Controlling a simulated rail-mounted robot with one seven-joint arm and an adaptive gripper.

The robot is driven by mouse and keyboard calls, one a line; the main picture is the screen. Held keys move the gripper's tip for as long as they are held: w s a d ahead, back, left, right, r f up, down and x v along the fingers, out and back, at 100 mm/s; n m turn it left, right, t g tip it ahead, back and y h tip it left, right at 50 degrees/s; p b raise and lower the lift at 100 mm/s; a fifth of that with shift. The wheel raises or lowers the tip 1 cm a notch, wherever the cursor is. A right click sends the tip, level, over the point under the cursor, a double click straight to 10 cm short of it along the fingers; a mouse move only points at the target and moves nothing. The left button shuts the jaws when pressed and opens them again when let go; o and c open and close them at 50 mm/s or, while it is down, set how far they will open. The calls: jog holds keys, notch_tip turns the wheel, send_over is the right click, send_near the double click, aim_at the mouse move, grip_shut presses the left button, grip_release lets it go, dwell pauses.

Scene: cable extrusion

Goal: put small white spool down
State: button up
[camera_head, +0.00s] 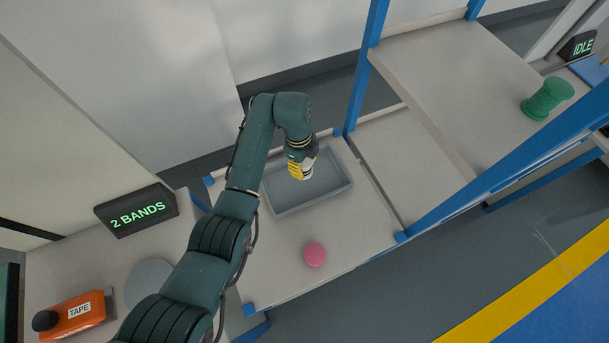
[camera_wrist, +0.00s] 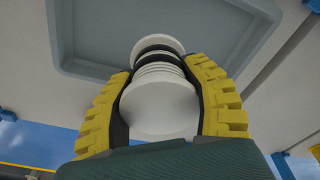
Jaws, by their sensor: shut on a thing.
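The small white spool (camera_wrist: 160,98) shows in the wrist view between the yellow-padded fingers of my gripper (camera_wrist: 160,100), with black bands near its far end. My gripper is shut on it. In the head view my gripper (camera_head: 299,170) points down above the grey tray (camera_head: 330,195), and the spool is mostly hidden there by the fingers. In the wrist view the tray (camera_wrist: 100,62) lies beyond the spool. I cannot tell how high the spool is above the tray floor.
A pink ball-like thing (camera_head: 315,254) sits on the table in front of the tray. A green spool (camera_head: 547,97) stands on the shelf at right. Blue posts (camera_head: 357,95) rise right of the tray. A sign reading "2 BANDS" (camera_head: 138,211) and an orange tape dispenser (camera_head: 78,314) are at left.

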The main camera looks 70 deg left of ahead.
aim_at(305, 176)
notch_tip(305, 176, down, 6)
jog(key=shift+w+f+b, duration=0.1)
jog(key=shift+b, duration=0.45)
jog(key=o, duration=1.2)
jog(key=shift+f, duration=0.15)
jog(key=shift+o, duration=0.2)
jog(key=r, duration=0.4)
jog(key=r+p, duration=0.1)
jog(key=r, duration=0.3)
jog(key=s+a+r+p, duration=0.1)
jog(key=r, duration=0.3)
jog(key=shift+r, duration=0.15)
jog(key=shift+w, duration=0.15)
